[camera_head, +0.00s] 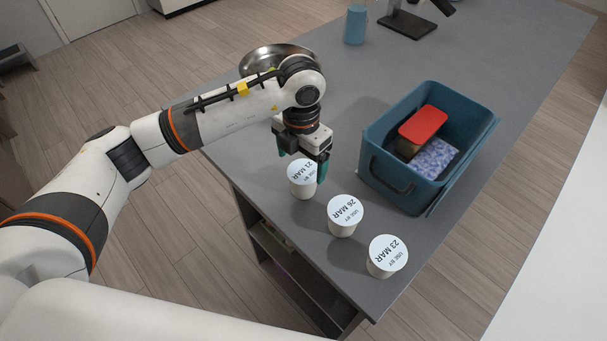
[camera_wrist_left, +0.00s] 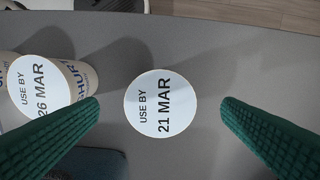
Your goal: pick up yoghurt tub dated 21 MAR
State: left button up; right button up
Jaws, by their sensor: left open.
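The yoghurt tub dated 21 MAR (camera_head: 302,179) stands upright on the grey counter, leftmost of three white tubs in the head view. Its round lid reads USE BY 21 MAR in the left wrist view (camera_wrist_left: 160,103), between the two green fingers. My left gripper (camera_head: 304,160) is open and empty, just above and behind this tub in the head view. In the wrist view its fingers (camera_wrist_left: 159,103) stand apart on either side of the lid, not touching it. The 26 MAR tub (camera_head: 344,216) stands beside it and also shows in the wrist view (camera_wrist_left: 42,86). My right gripper is not seen.
The 23 MAR tub (camera_head: 387,256) stands nearest the counter's front corner. A blue bin (camera_head: 388,170) with a red-lidded box (camera_head: 423,124) and a patterned packet (camera_head: 435,159) stands to the right. A metal bowl (camera_head: 262,57) and blue cup (camera_head: 356,25) are farther back.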

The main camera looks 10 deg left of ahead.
aim_at(304, 171)
pick_arm(q)
jog(key=f, duration=0.1)
jog(key=f+p, duration=0.1)
jog(key=f, duration=0.1)
jog(key=f+p, duration=0.1)
jog(key=shift+w+d+f, duration=0.2)
jog(key=shift+w+f, duration=0.1)
jog(key=shift+f, duration=0.7)
jog(key=shift+r, duration=0.1)
jog(key=c, duration=1.1)
